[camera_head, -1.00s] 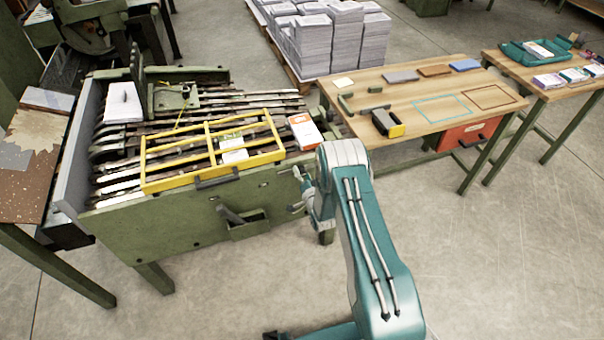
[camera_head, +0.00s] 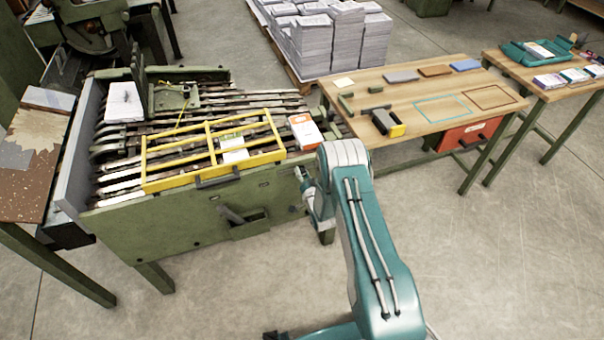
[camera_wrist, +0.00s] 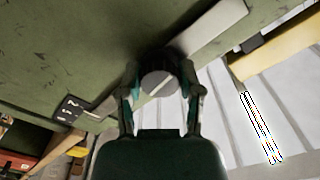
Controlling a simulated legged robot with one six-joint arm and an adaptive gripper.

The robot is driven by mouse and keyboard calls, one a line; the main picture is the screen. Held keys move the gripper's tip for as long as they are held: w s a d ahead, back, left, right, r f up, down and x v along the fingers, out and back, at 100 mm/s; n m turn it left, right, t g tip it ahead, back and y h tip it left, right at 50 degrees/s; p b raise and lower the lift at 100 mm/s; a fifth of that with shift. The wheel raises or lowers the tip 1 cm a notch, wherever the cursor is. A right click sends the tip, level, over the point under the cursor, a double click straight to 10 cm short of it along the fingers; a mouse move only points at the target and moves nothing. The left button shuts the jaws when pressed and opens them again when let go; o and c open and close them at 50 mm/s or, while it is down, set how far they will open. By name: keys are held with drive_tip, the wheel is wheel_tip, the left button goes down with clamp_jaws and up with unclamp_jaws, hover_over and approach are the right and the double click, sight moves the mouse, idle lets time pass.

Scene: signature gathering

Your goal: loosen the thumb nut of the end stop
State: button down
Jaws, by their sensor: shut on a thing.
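The thumb nut (camera_wrist: 158,84) is a dark round knob with a grey face and a pale line across it, in the middle of the wrist view. The two fingers of my gripper (camera_wrist: 161,93) sit one on each side of it and are shut on it. A pale flat bar (camera_wrist: 214,27) runs diagonally behind the nut; it looks like part of the end stop. In the head view my gripper (camera_head: 304,181) is at the right end of the green machine (camera_head: 180,222), partly hidden by my arm. The nut cannot be made out there.
A yellow barred guard (camera_head: 212,138) lies over the machine's rails. A white and orange packet (camera_head: 305,130) is at its right end. A wooden table (camera_head: 400,80) stands to the right with small blocks, a yellow-black tool (camera_head: 388,122) and outlined areas. The floor in front is clear.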

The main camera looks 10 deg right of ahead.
drive_tip(key=n, duration=1.2)
drive_tip(key=shift+n, duration=2.1)
drive_tip(key=shift+a, duration=0.1)
drive_tip(key=shift+c, duration=1.3)
unclamp_jaws()
drive_tip(key=shift+s, duration=0.1)
drive_tip(key=s+d, duration=0.1)
drive_tip(key=s, duration=1)
drive_tip(key=shift+s+d, duration=0.25)
drive_tip(key=shift+s, duration=0.05)
